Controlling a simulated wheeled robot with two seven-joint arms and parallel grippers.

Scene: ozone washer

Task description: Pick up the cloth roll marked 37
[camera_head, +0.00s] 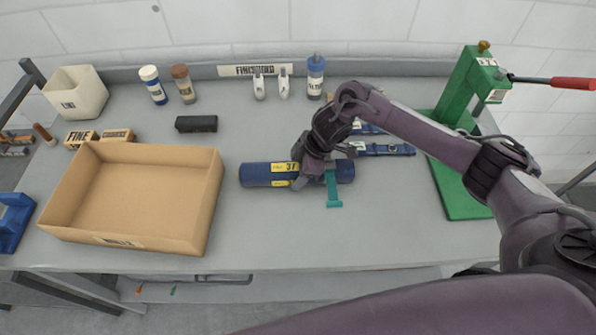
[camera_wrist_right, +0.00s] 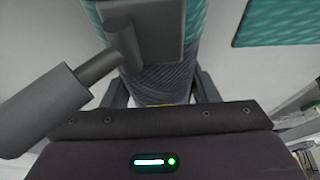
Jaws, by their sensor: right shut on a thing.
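The cloth roll marked 37 (camera_head: 262,174) is a dark blue cylinder with yellow labels, lying across the middle of the grey table in the head view. My right gripper (camera_head: 318,173) is over the right part of the roll, with its fingers shut on it. The roll's ribbed dark cloth shows between the fingers in the right wrist view (camera_wrist_right: 165,83). A teal strip (camera_head: 332,190) hangs at the roll beside the gripper. Part of the roll is hidden by my gripper. My left gripper is not seen.
An open cardboard box (camera_head: 140,195) stands left of the roll. A green press (camera_head: 462,130) with a red-handled lever stands at the right. Blue straps (camera_head: 385,149) lie behind the gripper. Bottles (camera_head: 315,77) line the back. The table front is clear.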

